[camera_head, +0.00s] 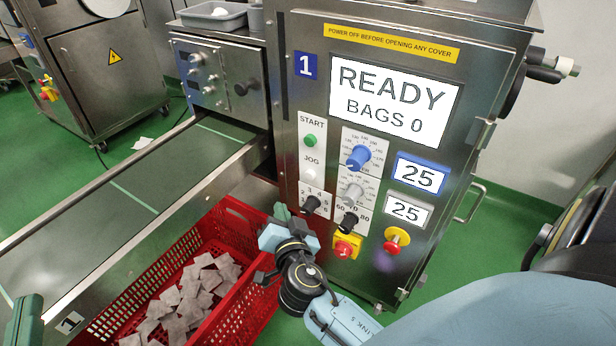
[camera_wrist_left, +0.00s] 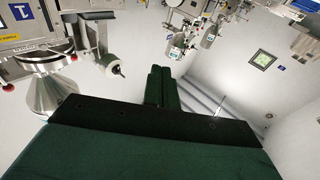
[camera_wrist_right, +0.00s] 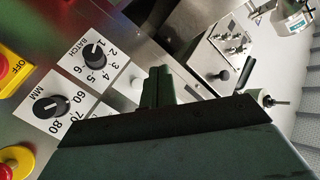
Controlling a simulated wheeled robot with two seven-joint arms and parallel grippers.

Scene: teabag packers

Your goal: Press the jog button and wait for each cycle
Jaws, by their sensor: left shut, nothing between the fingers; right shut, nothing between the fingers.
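The machine's panel carries the white jog button (camera_head: 311,174) under the word JOG, below the green start button (camera_head: 310,141). The screen (camera_head: 394,101) reads READY, BAGS 0. My right gripper (camera_head: 282,211) is below and left of the jog button, its green fingers shut and empty. In the right wrist view its shut fingers (camera_wrist_right: 158,88) lie close beside a white button (camera_wrist_right: 137,84) in the picture; contact cannot be told. My left gripper (camera_head: 27,312) is partly in view at the lower left edge. Its shut, empty fingers show in the left wrist view (camera_wrist_left: 162,88).
A red crate (camera_head: 262,292) with several teabags stands below the panel, beside the conveyor (camera_head: 120,190). Black knobs, a blue dial (camera_head: 358,157), a yellow-backed red button (camera_head: 345,247) and a red-yellow knob (camera_head: 396,239) surround the jog button. Two small displays read 25.

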